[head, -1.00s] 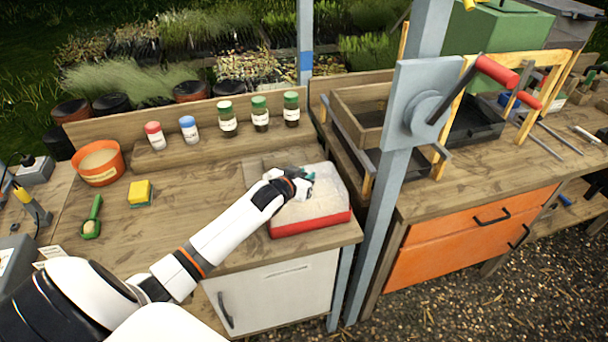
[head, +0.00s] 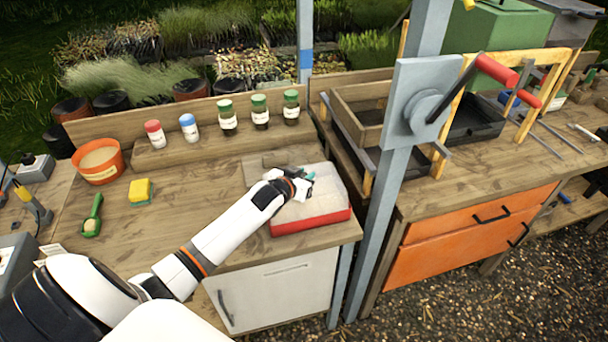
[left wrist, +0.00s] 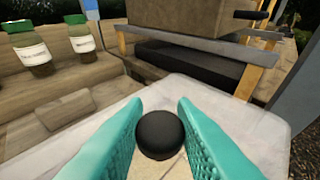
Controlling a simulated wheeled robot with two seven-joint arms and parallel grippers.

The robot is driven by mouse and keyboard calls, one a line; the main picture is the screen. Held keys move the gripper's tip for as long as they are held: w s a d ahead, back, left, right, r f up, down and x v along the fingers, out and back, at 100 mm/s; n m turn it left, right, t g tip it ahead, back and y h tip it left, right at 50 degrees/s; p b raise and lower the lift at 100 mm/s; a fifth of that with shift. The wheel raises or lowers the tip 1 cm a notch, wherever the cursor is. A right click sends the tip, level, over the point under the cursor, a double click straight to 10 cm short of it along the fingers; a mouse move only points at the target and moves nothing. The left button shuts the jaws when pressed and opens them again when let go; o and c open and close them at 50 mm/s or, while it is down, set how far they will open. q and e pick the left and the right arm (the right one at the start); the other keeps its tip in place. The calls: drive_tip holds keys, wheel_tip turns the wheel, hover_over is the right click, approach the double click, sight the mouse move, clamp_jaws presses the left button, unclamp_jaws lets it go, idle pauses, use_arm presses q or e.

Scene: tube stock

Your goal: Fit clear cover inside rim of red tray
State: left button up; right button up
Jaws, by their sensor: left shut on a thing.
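The red tray (head: 312,222) lies near the front right of the left bench, its red front side showing. The clear cover (head: 325,198), pale and translucent, is over the tray. Whether its edge sits inside the rim all round cannot be told. My left gripper (head: 304,182) is above the cover, shut on its black knob (left wrist: 163,135). In the left wrist view the teal fingers stand on both sides of the knob, and the cover's rounded edge (left wrist: 215,95) runs beyond it. My arm and hand hide part of the cover's left side. My right gripper is not in view.
A grey post (head: 384,205) with a red-handled crank stands just right of the tray. Several green-lidded jars (head: 260,112) line the back shelf. An orange pot (head: 99,161), a yellow sponge (head: 140,191) and a green scoop (head: 92,216) lie left. The bench middle is clear.

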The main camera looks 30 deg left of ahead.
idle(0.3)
use_arm(q)
drive_tip(key=o, duration=1.1)
drive_tip(key=shift+r, duration=0.15)
wheel_tip(320, 180, up, 8)
drive_tip(key=p, duration=0.8)
